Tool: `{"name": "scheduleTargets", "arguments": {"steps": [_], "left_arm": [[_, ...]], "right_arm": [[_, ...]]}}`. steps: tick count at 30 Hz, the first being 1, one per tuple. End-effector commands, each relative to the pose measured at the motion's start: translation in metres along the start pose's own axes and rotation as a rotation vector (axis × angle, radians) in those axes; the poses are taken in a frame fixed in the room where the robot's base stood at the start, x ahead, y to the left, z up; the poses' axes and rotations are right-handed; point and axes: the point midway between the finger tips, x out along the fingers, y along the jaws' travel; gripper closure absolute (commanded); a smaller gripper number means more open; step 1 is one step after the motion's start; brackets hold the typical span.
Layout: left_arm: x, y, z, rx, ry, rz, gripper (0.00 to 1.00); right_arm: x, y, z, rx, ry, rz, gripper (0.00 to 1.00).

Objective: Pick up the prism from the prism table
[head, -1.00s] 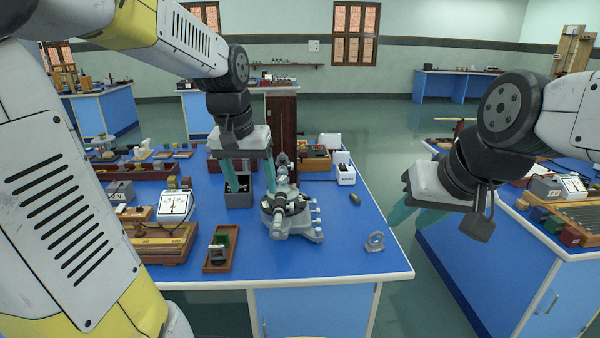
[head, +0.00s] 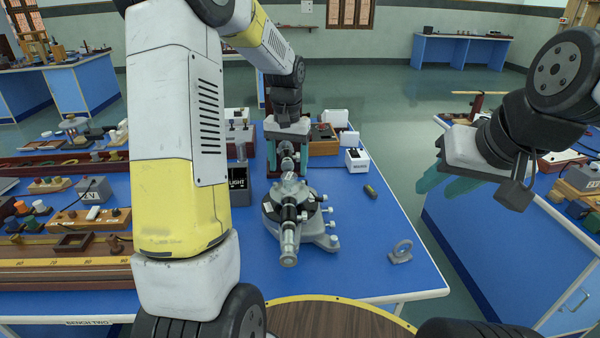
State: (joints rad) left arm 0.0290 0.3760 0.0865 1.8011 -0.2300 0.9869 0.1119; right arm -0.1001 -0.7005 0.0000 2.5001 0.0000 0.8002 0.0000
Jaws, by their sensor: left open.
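A grey and black spectrometer (head: 329,237) stands on the blue bench, its black and silver telescope pointing toward me. Its prism table lies around the middle of the instrument, but I cannot make out the table or a prism clearly from this angle. My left gripper (head: 287,160) is pointing down over the far side of the spectrometer. Its teal fingers are apart, one on each side of the instrument's far tube in the picture, and no object shows held between them. My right gripper (head: 446,184) is off the bench's right edge, fingers apart and empty.
Behind the spectrometer are a dark box (head: 238,188), a wooden box (head: 322,143) and a white device (head: 357,160). My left arm hides part of the bench's left side.

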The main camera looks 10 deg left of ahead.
Motion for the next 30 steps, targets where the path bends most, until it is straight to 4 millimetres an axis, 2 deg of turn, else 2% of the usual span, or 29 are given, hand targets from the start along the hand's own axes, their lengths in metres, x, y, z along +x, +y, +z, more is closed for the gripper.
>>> {"name": "scheduleTargets", "arguments": {"steps": [9,18,20,28,29,30], "left_arm": [[0.044,0.001,-0.004,0.0,-0.002,0.0,0.32],[0.049,0.001,-0.004,0.0,0.001,0.0,0.32],[0.049,0.001,-0.004,0.0,0.001,0.0,0.42],[0.049,0.001,-0.004,0.0,0.001,0.0,0.95],[0.049,0.001,-0.004,0.0,0.001,0.0,1.0],[0.049,0.001,-0.004,0.0,0.001,0.0,1.0]], "right_arm": [[0.0,0.0,0.0,0.0,0.0,0.0,0.64],[0.0,0.0,0.0,0.0,0.0,0.0,0.64],[0.0,0.0,0.0,0.0,0.0,0.0,0.64],[0.0,0.0,0.0,0.0,0.0,0.0,0.64],[0.0,0.0,0.0,0.0,0.0,0.0,0.64],[0.0,0.0,0.0,0.0,0.0,0.0,0.64]]}}
